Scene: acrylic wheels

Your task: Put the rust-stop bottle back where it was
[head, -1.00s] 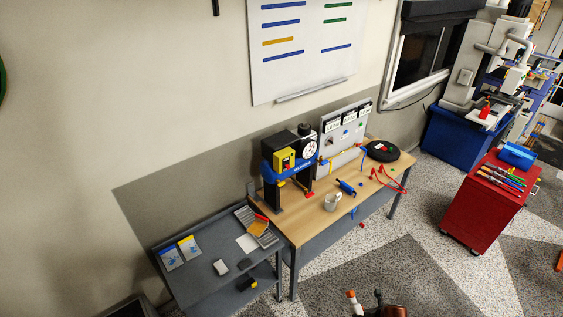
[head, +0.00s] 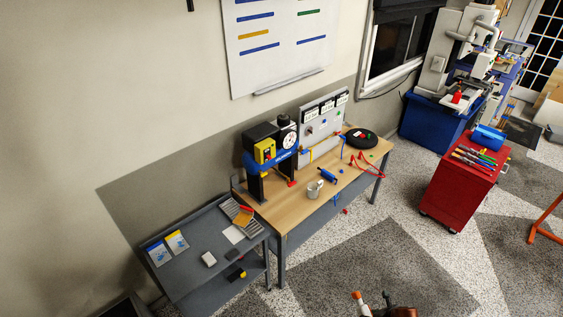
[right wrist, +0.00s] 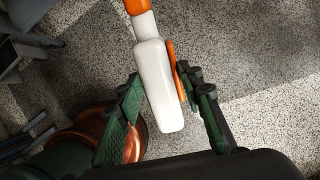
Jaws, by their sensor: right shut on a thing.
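A white bottle (right wrist: 157,85) with an orange cap is in my right gripper (right wrist: 160,78), between its two green-and-black fingers in the right wrist view. An orange part, perhaps a trigger or label edge, runs along its right side. No readable label shows. In the head view only the top of the bottle (head: 357,297) shows at the bottom edge, beside my right gripper (head: 386,299), above the floor. My left gripper is in neither view.
A wooden workbench (head: 332,197) holds a press (head: 270,150), a metal mug and hand tools. A grey cart (head: 190,262) stands at its left. A red tool cabinet (head: 452,190) and a milling machine with a red bottle (head: 456,97) stand at right. Open floor lies in front.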

